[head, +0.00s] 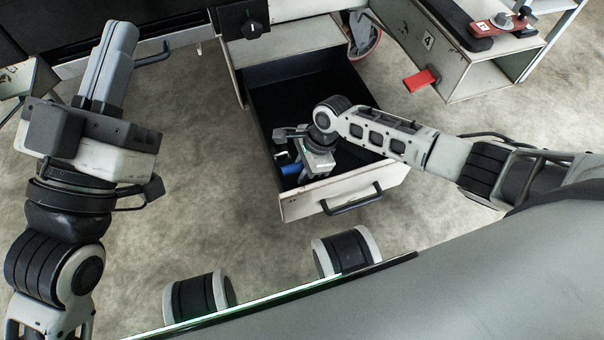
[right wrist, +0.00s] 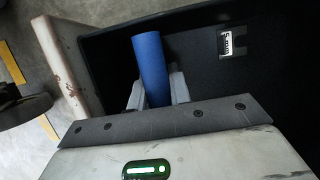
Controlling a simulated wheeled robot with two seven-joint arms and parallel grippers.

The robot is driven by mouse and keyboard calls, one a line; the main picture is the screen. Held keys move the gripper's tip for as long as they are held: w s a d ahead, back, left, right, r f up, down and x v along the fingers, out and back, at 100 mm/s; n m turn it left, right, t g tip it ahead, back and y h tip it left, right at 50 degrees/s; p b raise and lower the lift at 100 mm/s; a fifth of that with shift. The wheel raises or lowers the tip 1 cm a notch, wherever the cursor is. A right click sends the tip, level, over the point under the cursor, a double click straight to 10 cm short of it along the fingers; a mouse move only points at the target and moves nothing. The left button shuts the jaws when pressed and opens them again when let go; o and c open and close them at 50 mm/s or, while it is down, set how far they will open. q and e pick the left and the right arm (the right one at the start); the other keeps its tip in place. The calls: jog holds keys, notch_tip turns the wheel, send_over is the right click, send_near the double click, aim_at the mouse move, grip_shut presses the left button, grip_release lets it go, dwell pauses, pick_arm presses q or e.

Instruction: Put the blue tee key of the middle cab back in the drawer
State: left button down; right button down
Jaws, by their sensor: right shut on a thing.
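The drawer (head: 345,190) is pulled open, with a black interior and a worn white front with a dark handle. In the right wrist view its pale edge (right wrist: 65,70) runs down the left. My right gripper (right wrist: 158,92) reaches into the drawer space and is shut on the blue tee key (right wrist: 150,58). Only the key's blue cylindrical part shows clearly; the rest is hidden. The key also shows in the head view (head: 291,169), near the drawer's left front corner. I cannot tell whether it touches the floor. My left gripper (head: 112,55) is away at the upper left; its finger gap is not visible.
A small white label (right wrist: 231,41) marks the black drawer interior. Right of the drawer, a red part (head: 421,80) sticks out from a white cabinet (head: 470,80), with a red and black item (head: 500,25) on top. Floor left of the drawer is clear.

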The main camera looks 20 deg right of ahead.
jog(key=shift+w+f, duration=0.1)
jog(key=shift+f, duration=0.4)
pick_arm(q)
jog(key=shift+s+r+m+h, duration=0.25)
jog(key=shift+r+m+h, duration=0.35)
jog(key=shift+m+h, duration=0.2)
pick_arm(e)
jog(key=shift+f, duration=0.15)
jog(key=c, duration=1.3)
grip_release()
